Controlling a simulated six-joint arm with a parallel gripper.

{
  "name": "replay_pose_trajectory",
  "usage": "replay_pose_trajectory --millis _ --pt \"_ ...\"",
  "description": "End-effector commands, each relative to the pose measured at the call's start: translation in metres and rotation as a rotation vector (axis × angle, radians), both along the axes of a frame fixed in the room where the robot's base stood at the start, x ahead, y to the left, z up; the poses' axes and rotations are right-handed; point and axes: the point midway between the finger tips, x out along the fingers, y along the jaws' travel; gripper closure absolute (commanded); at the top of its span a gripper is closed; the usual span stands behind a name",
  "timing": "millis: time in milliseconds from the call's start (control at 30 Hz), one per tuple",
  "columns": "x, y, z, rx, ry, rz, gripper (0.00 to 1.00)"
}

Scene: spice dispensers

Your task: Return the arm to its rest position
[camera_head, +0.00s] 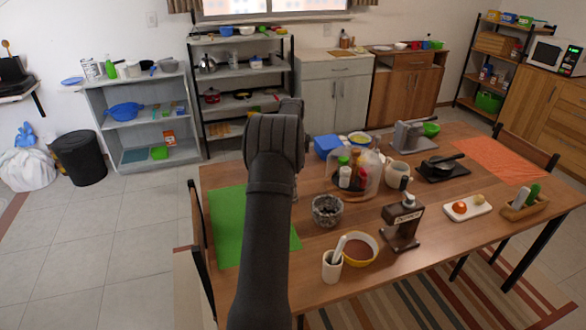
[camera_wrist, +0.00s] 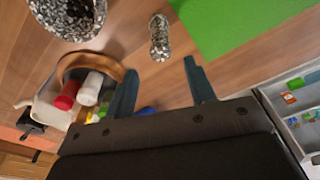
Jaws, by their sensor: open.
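My gripper (camera_wrist: 162,84) shows in the wrist view with its two dark fingers spread apart. Spice bottles stand in a clear-sided round holder (camera_head: 371,182). In the wrist view, a red-capped bottle (camera_wrist: 67,96) and a white one (camera_wrist: 90,88) sit in a holder left of the fingers.
A green mat (camera_head: 228,222) covers the table's left end. A speckled bowl (camera_head: 327,210), a yellow-rimmed bowl (camera_head: 361,249), a cup with a pestle (camera_head: 332,266) and a dark dispenser stand (camera_head: 403,222) are right of my arm. Chairs (camera_head: 528,150) flank the table.

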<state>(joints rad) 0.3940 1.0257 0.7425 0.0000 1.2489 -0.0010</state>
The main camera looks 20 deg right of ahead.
Motion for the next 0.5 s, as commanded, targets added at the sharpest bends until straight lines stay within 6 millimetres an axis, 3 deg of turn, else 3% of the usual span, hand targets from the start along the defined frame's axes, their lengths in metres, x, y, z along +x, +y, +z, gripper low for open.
replay_pose_trajectory --millis 333,500 --pt "0.0 0.0 -0.001 0.0 0.001 0.0 0.5" --pt "0.001 0.0 -0.015 0.002 0.004 0.0 0.5"
